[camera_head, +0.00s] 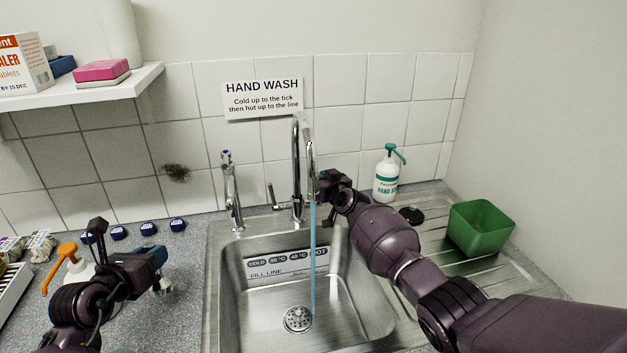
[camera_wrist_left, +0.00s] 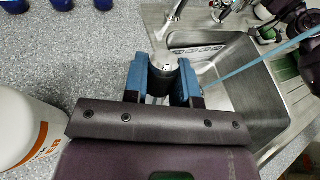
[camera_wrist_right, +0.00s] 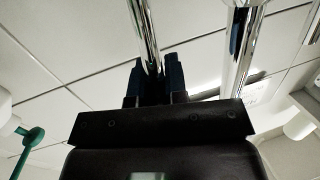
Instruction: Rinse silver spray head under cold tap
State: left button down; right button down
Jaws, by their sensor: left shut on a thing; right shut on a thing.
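In the left wrist view, my left gripper (camera_wrist_left: 165,72) is shut on the silver spray head (camera_wrist_left: 161,66), whose lower part is dark. In the head view, this gripper (camera_head: 158,262) is left of the sink, above the worktop, and only a bit of the spray head (camera_head: 164,286) shows. A thin blue stream (camera_head: 313,260) runs from the tall chrome tap (camera_head: 297,160) into the steel sink (camera_head: 232,290), apart from the spray head. My right gripper (camera_head: 328,183) is at the tap's right side. In the right wrist view, it (camera_wrist_right: 155,75) is shut on a chrome tap part (camera_wrist_right: 147,30).
A second, smaller tap (camera_head: 232,195) stands at the sink's back left. A bottle with an orange pump (camera_head: 75,272) stands beside my left arm. Blue caps (camera_head: 148,229) lie behind it. A soap bottle (camera_head: 386,178) and green tub (camera_head: 481,229) stand right.

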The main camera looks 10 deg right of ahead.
aim_at(145, 247)
pick_arm(q)
jog(key=shift+a+r+p, duration=0.3)
jog(key=shift+r+p, duration=0.15)
jog(key=shift+r, duration=0.15)
jog(key=shift+a+r+p, duration=0.25)
jog(key=shift+r+p, duration=0.15)
jog(key=shift+r, duration=0.15)
pick_arm(e)
jog(key=shift+w+a+r+g, duration=0.15)
jog(key=shift+w+r+g, duration=0.1)
jog(key=shift+w+g, duration=0.2)
pick_arm(q)
jog(key=shift+d+r, duration=0.25)
jog(key=shift+r, duration=0.1)
pick_arm(e)
jog(key=shift+w+f+g+h, duration=0.3)
jog(key=shift+f+g, duration=0.1)
jog(key=shift+g, duration=0.25)
jog(key=c, duration=1.1)
grip_release()
jog(key=shift+c, duration=0.2)
pick_arm(q)
jog(key=shift+p, duration=0.4)
pick_arm(e)
jog(key=shift+s+d, duration=0.1)
jog(key=shift+d, duration=0.1)
